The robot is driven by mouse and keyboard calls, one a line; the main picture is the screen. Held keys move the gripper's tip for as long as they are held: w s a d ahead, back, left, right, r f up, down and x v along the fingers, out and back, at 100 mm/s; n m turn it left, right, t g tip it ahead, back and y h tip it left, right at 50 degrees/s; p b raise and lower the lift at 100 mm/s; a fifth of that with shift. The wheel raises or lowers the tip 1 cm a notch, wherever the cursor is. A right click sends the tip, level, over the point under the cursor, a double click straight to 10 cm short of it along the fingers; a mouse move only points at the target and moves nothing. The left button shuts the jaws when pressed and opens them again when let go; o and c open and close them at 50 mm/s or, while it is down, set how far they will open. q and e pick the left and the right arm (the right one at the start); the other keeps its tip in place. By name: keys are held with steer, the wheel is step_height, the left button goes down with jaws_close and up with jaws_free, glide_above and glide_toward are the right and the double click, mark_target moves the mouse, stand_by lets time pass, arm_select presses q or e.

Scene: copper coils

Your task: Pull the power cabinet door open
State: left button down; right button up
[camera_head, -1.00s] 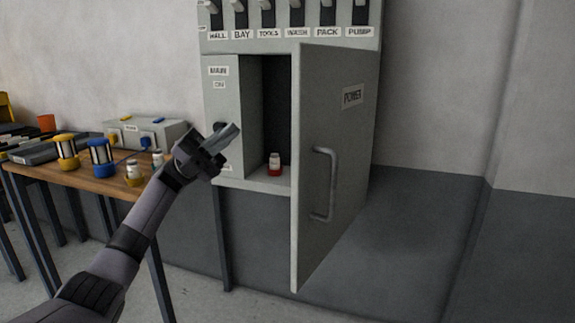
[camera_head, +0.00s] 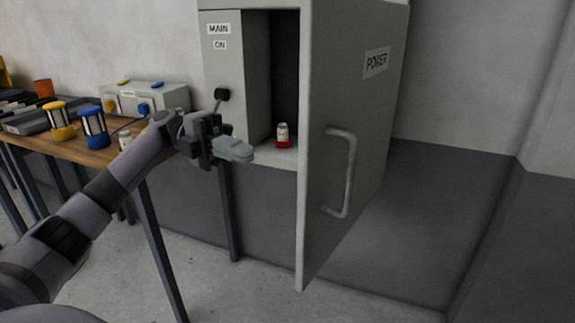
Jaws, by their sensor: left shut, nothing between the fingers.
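The power cabinet door (camera_head: 345,115) stands wide open, swung out toward me, with its "POWER" label and grey bar handle (camera_head: 346,172) facing right. The cabinet (camera_head: 228,80) behind it shows a dark opening left of the door. A small white and red item (camera_head: 283,135) stands on the cabinet floor inside. My left gripper (camera_head: 246,153) is shut and empty, in front of the cabinet's lower left, left of the door's free edge and apart from the handle. My right gripper is not in view.
A wooden table (camera_head: 70,147) at left holds a yellow lantern (camera_head: 60,120), a blue lantern (camera_head: 95,127) and a grey box (camera_head: 150,98). A black knob (camera_head: 222,94) sits on the cabinet's "MAIN ON" panel. The floor right of the door is clear.

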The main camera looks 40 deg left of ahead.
arm_select(q)
steer(key=d, duration=1)
steer(key=shift+w, duration=0.1)
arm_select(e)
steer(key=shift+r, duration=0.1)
